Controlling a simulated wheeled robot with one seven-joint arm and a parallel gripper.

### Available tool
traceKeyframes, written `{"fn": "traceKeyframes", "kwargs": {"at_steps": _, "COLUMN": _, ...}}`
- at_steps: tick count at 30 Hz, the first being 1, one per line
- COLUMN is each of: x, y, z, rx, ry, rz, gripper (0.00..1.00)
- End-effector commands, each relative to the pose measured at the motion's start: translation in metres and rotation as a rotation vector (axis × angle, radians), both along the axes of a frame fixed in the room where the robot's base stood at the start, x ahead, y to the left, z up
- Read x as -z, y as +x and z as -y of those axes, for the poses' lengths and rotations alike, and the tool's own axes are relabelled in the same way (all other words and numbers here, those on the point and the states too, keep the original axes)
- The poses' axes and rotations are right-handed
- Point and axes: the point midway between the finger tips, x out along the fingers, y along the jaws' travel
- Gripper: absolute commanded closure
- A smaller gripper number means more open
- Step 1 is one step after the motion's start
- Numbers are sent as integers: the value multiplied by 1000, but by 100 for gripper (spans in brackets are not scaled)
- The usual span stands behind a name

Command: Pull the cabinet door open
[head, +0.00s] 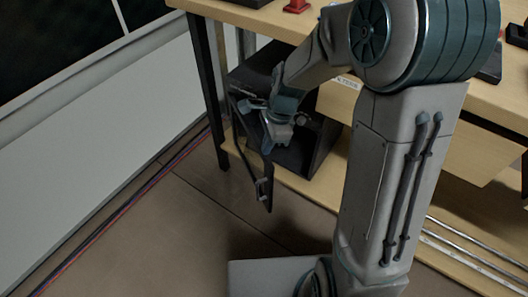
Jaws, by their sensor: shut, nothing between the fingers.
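The cabinet (323,146) is a dark box under the wooden table, on its lower shelf. Its dark door (269,196) stands out from the cabinet's left side, swung open and seen nearly edge-on. A small handle (261,188) shows near the door's lower free end. My gripper (267,148) is shut and empty. It points down in front of the cabinet opening, close to the door's inner side and above the handle in the picture. Whether it touches the door I cannot tell. My gripper and arm hide part of the door and the cabinet's inside.
The wooden table (236,14) stands above the cabinet, with a dark leg (208,90) to the left. A red object (297,6) stands on the tabletop. Red and blue cables (128,204) run along the white wall at left. The floor (185,225) left of the door is clear.

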Motion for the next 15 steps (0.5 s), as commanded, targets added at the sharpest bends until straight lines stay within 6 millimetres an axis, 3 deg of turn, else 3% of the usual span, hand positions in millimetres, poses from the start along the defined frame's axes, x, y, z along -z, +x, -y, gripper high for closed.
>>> {"fn": "traceKeyframes", "kwargs": {"at_steps": 9, "x": 61, "y": -4, "z": -14, "rx": -5, "ry": -1, "rz": -3, "gripper": 100}}
{"fn": "traceKeyframes", "kwargs": {"at_steps": 15, "x": 82, "y": -5, "z": -19, "rx": -5, "ry": 0, "rz": -2, "gripper": 100}}
